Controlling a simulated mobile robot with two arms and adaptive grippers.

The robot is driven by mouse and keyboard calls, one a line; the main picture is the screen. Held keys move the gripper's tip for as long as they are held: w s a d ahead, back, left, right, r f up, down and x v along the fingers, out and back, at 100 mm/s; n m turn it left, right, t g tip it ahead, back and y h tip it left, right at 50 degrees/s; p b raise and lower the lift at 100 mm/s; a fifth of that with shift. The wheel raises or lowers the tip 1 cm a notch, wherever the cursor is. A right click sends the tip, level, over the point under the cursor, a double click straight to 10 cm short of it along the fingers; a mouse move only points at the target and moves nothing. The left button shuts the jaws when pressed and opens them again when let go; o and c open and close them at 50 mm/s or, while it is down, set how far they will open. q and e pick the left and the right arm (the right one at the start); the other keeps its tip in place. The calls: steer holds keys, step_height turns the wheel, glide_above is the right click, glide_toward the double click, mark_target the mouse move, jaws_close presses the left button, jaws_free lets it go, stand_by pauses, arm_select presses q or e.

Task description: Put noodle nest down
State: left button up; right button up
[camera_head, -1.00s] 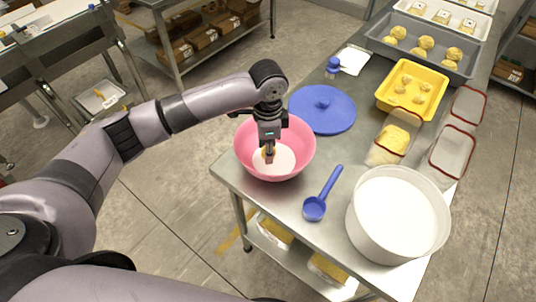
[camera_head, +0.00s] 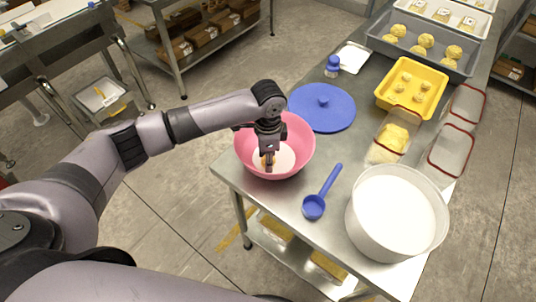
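My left gripper (camera_head: 268,162) points down into the pink bowl (camera_head: 303,146), with its fingertips low, close to the white contents (camera_head: 285,158). A small yellow-orange patch (camera_head: 263,161) shows at the fingertips. I cannot tell whether it is a noodle nest, and the fingers hide their own gap. Several pale yellow noodle nests (camera_head: 406,76) lie in the yellow tray (camera_head: 388,98). Several larger ones (camera_head: 425,41) sit in the grey tray (camera_head: 380,45). My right gripper is not in view.
A blue lid (camera_head: 322,108) lies behind the bowl, and a blue scoop (camera_head: 315,207) lies to its right. A large white tub (camera_head: 397,215) stands at the front right. Clear red-rimmed containers (camera_head: 452,150) line the right edge. A blue-capped jar (camera_head: 332,66) stands farther back.

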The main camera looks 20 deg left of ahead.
arm_select(q)
steer(key=o, duration=0.9)
steer(key=shift+r, duration=0.1)
step_height(320, 180, up, 13)
steer(key=shift+r+b, duration=0.1)
steer(key=shift+b, duration=0.9)
